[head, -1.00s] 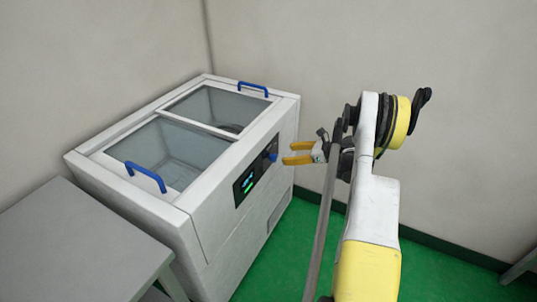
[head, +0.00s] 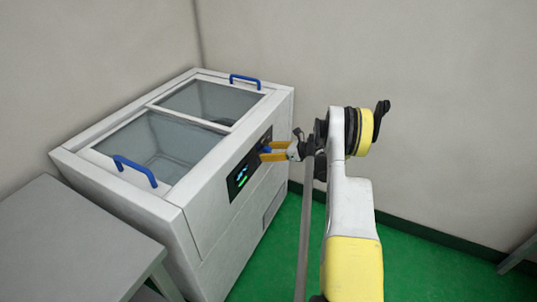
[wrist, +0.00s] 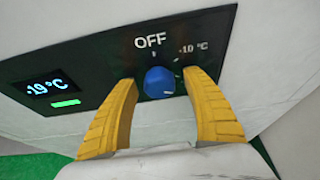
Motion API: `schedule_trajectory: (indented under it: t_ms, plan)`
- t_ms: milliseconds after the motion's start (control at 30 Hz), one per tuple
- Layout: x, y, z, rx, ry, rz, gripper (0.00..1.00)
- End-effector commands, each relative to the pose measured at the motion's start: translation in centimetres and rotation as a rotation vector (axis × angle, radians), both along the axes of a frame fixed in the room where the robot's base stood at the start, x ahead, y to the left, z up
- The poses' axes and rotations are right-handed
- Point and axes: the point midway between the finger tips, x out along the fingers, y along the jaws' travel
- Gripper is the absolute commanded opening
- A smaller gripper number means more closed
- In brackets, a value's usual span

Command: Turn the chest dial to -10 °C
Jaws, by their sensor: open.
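The white chest freezer (head: 222,215) stands against the wall, with a black control panel (head: 238,182) on its front. In the wrist view the blue dial (wrist: 159,82) sits on the panel (wrist: 100,70), below the labels "OFF" and "-10 °C". A display (wrist: 47,88) left of the dial reads about -19 °C, with a green bar under it. My gripper (wrist: 160,88) is open, its yellow fingers on either side of the dial, with gaps visible. In the head view my gripper (head: 268,152) is at the panel's upper right end. The dial's pointer direction cannot be told.
The chest has two glass lids with blue handles (head: 135,170) (head: 245,80) on top. A grey table (head: 75,240) stands close on its left. The green floor (head: 400,265) to the right is mostly clear.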

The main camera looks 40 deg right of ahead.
Motion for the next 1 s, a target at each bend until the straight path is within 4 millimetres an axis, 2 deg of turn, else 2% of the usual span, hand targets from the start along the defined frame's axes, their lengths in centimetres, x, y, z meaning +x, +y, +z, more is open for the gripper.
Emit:
schedule_trajectory:
  t_ms: [233,267,400,733,1000]
  plan:
    - [0.06,0.01,0.03,0.0,0.0,0.0,0.58]
    - [0.05,0.02,0.02,0.0,0.0,0.0,0.5]
    - [0.04,0.02,0.03,0.0,0.0,0.0,0.07]
    - [0.02,0.05,0.01,-0.027,-0.011,0.001,0.06]
    - [0.0,0.04,0.02,-0.162,-0.066,0.0,0.05]
